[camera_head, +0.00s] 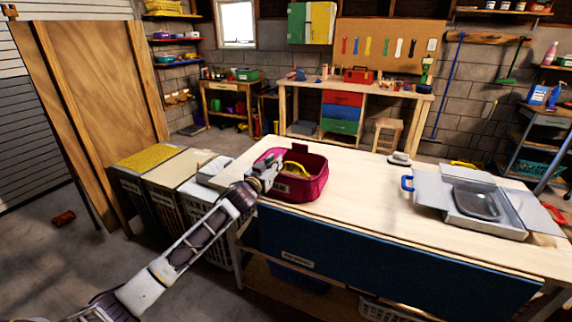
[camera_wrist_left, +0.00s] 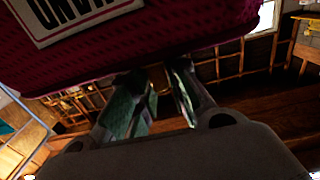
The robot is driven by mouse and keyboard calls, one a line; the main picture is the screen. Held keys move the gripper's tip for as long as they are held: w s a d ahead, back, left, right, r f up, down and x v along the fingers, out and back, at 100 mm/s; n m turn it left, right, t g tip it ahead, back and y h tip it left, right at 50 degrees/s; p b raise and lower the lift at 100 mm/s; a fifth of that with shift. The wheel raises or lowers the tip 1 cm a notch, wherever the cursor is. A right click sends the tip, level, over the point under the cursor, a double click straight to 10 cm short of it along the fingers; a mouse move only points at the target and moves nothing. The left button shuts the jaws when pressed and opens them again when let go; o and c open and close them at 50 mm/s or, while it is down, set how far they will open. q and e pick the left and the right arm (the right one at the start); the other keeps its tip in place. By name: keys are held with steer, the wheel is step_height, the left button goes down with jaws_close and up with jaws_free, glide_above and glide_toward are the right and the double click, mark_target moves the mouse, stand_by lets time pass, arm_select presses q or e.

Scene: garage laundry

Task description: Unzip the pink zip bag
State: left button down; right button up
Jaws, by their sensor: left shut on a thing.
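The pink zip bag (camera_head: 312,187) stands on the wooden worktable, with a pale label on its front. Its top looks open, and a yellow curved thing (camera_head: 296,167) shows inside. My left gripper (camera_head: 268,170) is at the bag's left end, near its upper edge, shut on a small part that looks like the zip pull. In the left wrist view the bag's pink side and label (camera_wrist_left: 75,15) fill the top. The fingers (camera_wrist_left: 152,88) reach up to its lower edge in the picture, and the held part is mostly hidden between them. My right gripper is not in view.
The worktable (camera_head: 370,200) has free room right of the bag. A grey case (camera_head: 484,229) with a clear-lidded container lies farther right, and a small grey object (camera_head: 399,159) sits at the back edge. Laundry hampers (camera_head: 160,185) stand left of the table.

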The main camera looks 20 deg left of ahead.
arm_select(q)
steer(key=shift+w+a+p, duration=0.1)
steer(key=shift+a+p, duration=0.85)
steer(key=shift+a, duration=2.45)
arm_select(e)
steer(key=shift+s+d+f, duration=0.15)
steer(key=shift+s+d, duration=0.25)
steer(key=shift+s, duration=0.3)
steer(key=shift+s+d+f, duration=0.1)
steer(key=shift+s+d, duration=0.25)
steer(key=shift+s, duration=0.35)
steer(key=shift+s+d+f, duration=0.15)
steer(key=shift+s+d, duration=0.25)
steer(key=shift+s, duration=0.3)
arm_select(q)
steer(key=c, duration=1.4)
jaws_free()
steer(key=shift+c, duration=0.2)
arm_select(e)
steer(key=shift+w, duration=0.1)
arm_select(q)
steer(key=shift+s, duration=0.2)
